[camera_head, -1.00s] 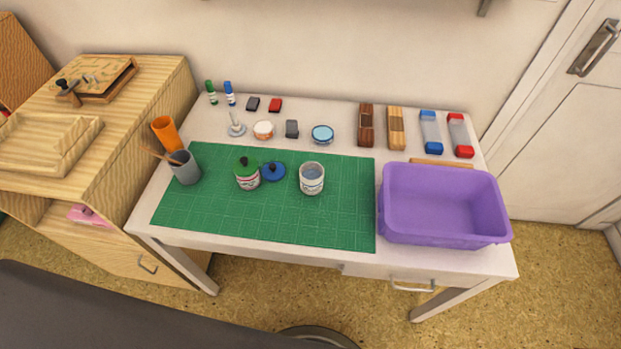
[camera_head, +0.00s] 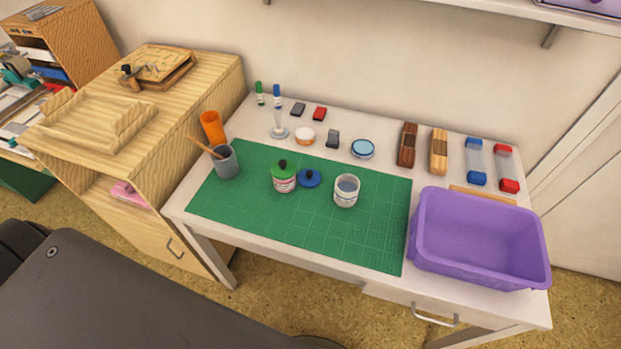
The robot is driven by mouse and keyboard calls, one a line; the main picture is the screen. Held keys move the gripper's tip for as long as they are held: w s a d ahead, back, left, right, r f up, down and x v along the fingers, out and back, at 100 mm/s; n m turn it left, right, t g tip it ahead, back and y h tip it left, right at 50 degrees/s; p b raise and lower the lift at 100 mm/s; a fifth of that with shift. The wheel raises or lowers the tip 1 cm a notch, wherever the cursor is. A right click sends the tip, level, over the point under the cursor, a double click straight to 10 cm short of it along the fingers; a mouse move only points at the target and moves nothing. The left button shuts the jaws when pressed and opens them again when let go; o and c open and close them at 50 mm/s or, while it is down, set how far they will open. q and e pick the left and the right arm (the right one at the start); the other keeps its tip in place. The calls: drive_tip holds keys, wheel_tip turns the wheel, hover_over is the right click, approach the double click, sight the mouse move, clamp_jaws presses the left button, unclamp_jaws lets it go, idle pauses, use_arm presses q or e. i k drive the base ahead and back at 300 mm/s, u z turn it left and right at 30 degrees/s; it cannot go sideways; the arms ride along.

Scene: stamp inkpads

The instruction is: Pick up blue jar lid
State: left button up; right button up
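The blue jar lid (camera_head: 309,178) lies on the green cutting mat (camera_head: 240,210), a flat disc with a dark knob on top. It is between a jar with a green lid (camera_head: 285,178) on its left and an open white jar (camera_head: 346,191) on its right. The open jar shows grey-blue contents. The blue lid is very close to the green-lidded jar; I cannot tell if they touch. Neither of my grippers shows in the head view.
A purple bin (camera_head: 478,240) stands at the table's right end. A grey cup with brushes (camera_head: 225,163) and an orange cup (camera_head: 212,127) stand at the left. Inkpads, bottles, stamps and blocks line the back. The mat's front part is clear.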

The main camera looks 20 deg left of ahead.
sight(308, 177)
drive_tip(key=u, duration=1.5)
drive_tip(key=k, duration=1)
drive_tip(key=z, duration=1.4)
drive_tip(key=i, duration=0.5)
